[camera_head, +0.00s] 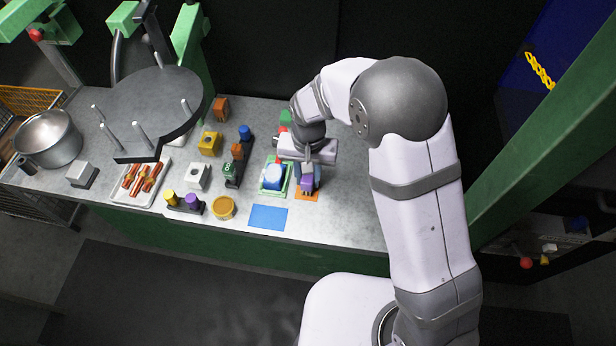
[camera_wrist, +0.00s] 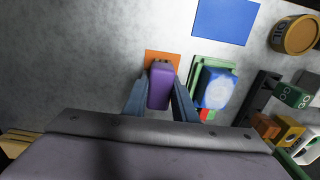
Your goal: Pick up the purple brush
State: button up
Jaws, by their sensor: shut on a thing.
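The purple brush (camera_head: 308,183) is between the fingers of my gripper (camera_head: 307,176), above an orange square (camera_head: 306,195) on the counter. In the wrist view the purple brush (camera_wrist: 160,86) sits between the two blue-grey fingers of my gripper (camera_wrist: 160,92), which are shut on it. Its far end overlaps the orange square (camera_wrist: 153,56). I cannot tell whether the brush touches the square.
A blue-and-white block (camera_head: 273,178) on a green tray stands close to the left of my gripper. A blue flat square (camera_head: 268,217) and a yellow jar (camera_head: 223,207) lie nearer the front edge. The counter right of my gripper is clear.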

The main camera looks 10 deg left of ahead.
notch_tip(320, 180, up, 10)
jog(key=shift+f+b, duration=0.1)
jog(key=shift+b, duration=0.85)
jog(key=o, duration=0.4)
jog(key=shift+c, duration=1.2)
jog(key=shift+s+a+p, duration=0.3)
jog(key=shift+p, duration=0.1)
jog(key=w+a+m+p, duration=0.1)
jog(key=a+m, duration=0.5)
jog(key=m, duration=1.2)
jog(key=shift+w+r+p, duration=0.3)
jog(key=shift+w+p, duration=0.1)
jog(key=shift+p, duration=0.2)
